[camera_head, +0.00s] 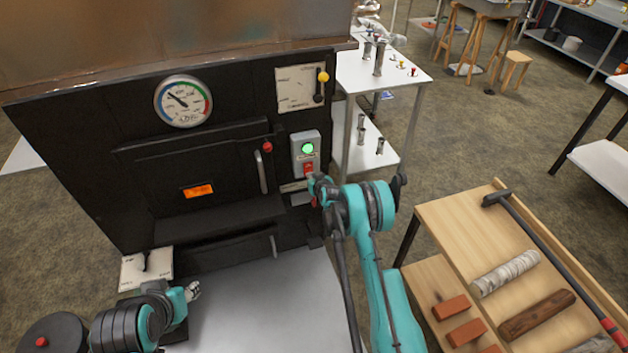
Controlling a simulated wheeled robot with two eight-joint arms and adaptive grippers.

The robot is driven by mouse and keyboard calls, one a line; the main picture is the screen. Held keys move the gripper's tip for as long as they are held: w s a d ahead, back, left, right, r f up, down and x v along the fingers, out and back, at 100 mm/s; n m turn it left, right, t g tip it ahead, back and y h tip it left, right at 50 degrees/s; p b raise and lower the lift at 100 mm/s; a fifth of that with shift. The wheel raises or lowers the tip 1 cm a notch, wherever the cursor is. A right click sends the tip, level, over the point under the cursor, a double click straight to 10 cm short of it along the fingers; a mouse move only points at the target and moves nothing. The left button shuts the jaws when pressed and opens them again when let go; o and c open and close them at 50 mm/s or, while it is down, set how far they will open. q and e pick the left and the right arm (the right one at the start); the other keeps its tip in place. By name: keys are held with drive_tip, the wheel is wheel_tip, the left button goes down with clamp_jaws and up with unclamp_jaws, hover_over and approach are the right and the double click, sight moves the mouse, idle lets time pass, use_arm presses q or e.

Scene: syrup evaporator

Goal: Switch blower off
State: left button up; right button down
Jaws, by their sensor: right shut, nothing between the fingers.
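The grey blower switch box (305,146) is on the right part of the black evaporator front. It has a round green light (308,148), which is lit, and a red switch (308,168) below it. My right gripper (313,182) is shut and empty, just under the red switch. I cannot tell whether it touches the switch. My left gripper (192,291) is low at the left, over the metal surface and well away from the switch box. It is too small to tell if it is open.
A wooden bench (450,215) with logs, bricks and a long-handled tool stands at the right. A white table (390,75) stands behind.

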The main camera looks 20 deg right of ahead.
drive_tip(key=shift+w+f, duration=0.2)
drive_tip(key=shift+w, duration=0.35)
drive_tip(key=s, duration=0.7)
drive_tip(key=shift+d+f, duration=0.1)
idle(0.4)
